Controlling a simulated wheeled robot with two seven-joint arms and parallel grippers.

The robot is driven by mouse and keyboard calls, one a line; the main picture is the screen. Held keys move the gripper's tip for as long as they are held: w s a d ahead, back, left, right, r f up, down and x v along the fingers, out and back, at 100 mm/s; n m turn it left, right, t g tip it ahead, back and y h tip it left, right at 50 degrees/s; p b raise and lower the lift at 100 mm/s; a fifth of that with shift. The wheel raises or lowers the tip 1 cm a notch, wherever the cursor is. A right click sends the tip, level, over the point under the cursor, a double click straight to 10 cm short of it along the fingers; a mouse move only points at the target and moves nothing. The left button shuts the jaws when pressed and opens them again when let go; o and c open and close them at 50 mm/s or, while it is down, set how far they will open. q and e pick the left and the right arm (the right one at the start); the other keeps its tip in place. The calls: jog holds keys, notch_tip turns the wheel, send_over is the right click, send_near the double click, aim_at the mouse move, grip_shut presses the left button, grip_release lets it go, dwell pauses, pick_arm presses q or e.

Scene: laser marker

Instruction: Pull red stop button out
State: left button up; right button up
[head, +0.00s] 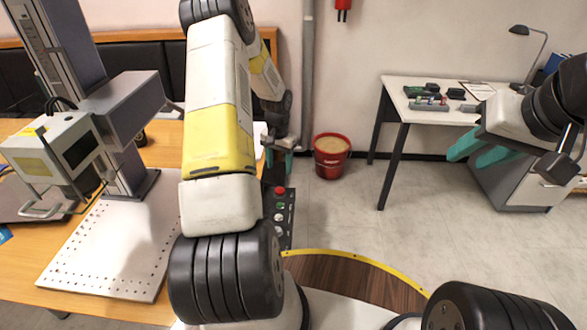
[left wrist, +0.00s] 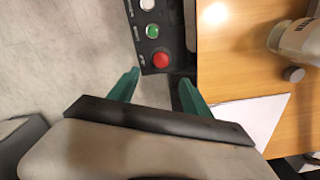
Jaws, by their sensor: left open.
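The red stop button (head: 280,190) is a round knob at the far end of a black control panel (head: 287,240) on the right edge of the wooden table. In the left wrist view the red button (left wrist: 160,58) sits at the panel's end, after a white and a green button. My left gripper (head: 279,171) is open with teal fingers, just beyond the button. In the left wrist view its fingertips (left wrist: 157,77) lie on either side of the button's line, apart from it. My right gripper (head: 466,161) looks open and empty, far to the right.
The laser marker (head: 120,105) and its perforated plate (head: 110,260) stand on the table at left. A red bucket (head: 331,168) is on the floor. A white desk (head: 400,98) is at the back right. A white sheet (left wrist: 250,115) and bottle (left wrist: 298,40) lie near my left gripper.

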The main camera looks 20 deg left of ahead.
aim_at(279, 189)
pick_arm(q)
jog(key=f, duration=1)
jog(key=shift+a+f, duration=0.2)
jog(key=shift+f, duration=0.1)
grip_shut()
dwell(1.0)
